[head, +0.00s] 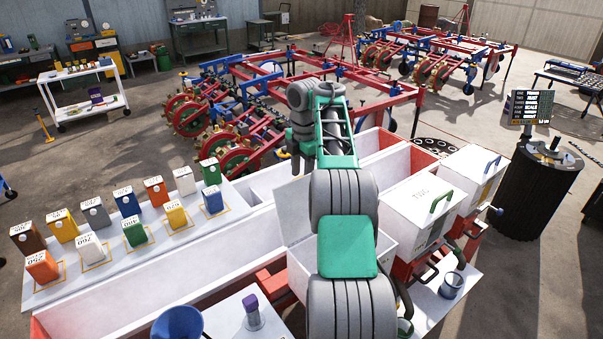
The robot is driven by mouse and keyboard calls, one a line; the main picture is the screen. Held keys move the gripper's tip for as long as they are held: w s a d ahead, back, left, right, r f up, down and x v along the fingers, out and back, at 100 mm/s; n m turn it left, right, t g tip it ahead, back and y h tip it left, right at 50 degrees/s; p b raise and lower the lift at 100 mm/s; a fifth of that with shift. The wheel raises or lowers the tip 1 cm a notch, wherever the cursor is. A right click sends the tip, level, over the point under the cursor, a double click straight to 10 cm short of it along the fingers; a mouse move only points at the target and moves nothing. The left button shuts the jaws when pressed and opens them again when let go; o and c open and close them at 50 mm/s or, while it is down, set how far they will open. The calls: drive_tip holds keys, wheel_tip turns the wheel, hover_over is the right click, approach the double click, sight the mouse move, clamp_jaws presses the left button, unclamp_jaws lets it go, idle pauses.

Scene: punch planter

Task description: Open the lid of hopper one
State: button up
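Hopper one (299,277) is the white box at bottom centre, largely hidden behind my arm. A white panel (292,212) stands up steeply along its left edge and looks like its lid, raised. No handle shows on this panel's visible face. My gripper (296,163) is above and beyond the panel, at the end of my arm, pointing down. It is small and dark here, so its finger opening and any contact are unclear.
Long white troughs (190,270) run left. Several coloured boxes stand on a white board (70,290). A blue funnel (178,323) is in front.

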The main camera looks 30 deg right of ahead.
wheel_tip(320, 180, up, 8)
drive_tip(key=p, duration=0.5)
drive_tip(key=shift+s+p, duration=0.2)
drive_tip(key=shift+p, duration=0.2)
drive_tip(key=shift+f, duration=0.1)
drive_tip(key=s+a+r+m+t+b, duration=0.15)
drive_tip(key=s+a+m, duration=0.3)
drive_tip(key=a, duration=0.65)
drive_tip(key=s+a+r+m+t+b, duration=0.15)
drive_tip(key=s+a+m, duration=0.3)
drive_tip(key=a, duration=0.55)
drive_tip(key=s+a+f+m, duration=0.4)
drive_tip(key=s, duration=0.3)
drive_tip(key=s+a+f+m+t+b, duration=0.1)
drive_tip(key=s+a+f+m, duration=0.3)
drive_tip(key=s, duration=0.3)
drive_tip(key=shift+s+a+f+m, duration=0.15)
drive_tip(key=shift+s+f+m, duration=0.25)
drive_tip(key=shift+f+m, duration=0.35)
